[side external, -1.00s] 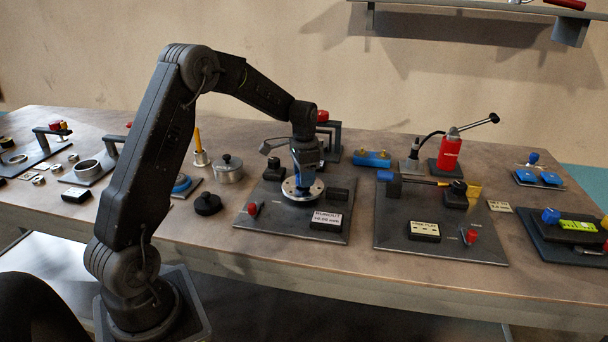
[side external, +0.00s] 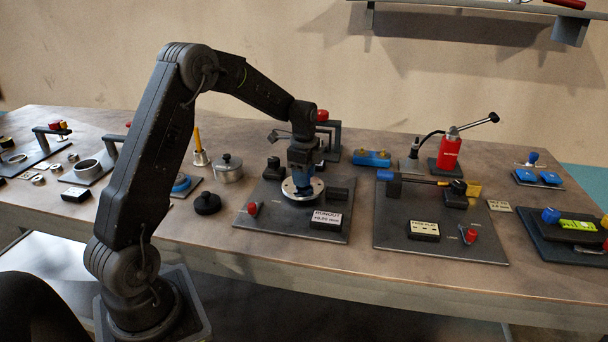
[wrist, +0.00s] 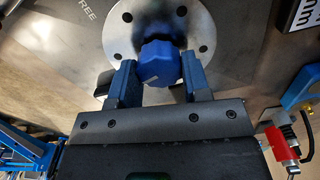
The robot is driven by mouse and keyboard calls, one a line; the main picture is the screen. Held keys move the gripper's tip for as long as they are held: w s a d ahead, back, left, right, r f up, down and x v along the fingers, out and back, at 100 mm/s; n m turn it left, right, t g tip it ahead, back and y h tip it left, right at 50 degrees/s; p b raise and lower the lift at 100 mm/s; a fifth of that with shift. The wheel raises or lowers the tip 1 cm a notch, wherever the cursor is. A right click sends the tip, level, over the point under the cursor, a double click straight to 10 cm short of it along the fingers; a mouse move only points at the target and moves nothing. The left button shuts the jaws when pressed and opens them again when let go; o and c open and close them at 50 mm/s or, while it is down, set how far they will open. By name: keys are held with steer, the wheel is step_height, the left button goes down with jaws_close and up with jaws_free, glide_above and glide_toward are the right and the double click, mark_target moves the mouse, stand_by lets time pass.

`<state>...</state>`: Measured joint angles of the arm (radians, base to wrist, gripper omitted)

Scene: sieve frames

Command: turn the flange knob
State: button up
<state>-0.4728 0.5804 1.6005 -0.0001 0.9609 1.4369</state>
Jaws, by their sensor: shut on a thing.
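The flange is a round silver disc with bolt holes (side external: 290,193) on a dark plate, and it fills the top of the wrist view (wrist: 206,22). The flange knob (wrist: 158,64) is blue and faceted, with a pale mark on its face, and stands at the flange's centre. My gripper (wrist: 157,70) points down over the flange, its two blue fingers on either side of the knob and shut on it. In the side view my gripper (side external: 303,184) hides most of the knob.
The dark plate (side external: 262,226) also carries a red switch (side external: 252,208), black blocks and a RUNOUT readout (side external: 326,219). A second plate (side external: 395,238) lies to the right. A lidded metal pot (side external: 229,170) and a black knob (side external: 207,203) stand to the left.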

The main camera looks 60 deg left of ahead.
stand_by(0.5)
steer(key=o, duration=0.9)
step_height(320, 180, up, 14)
steer(key=shift+f, duration=0.1)
stand_by(0.3)
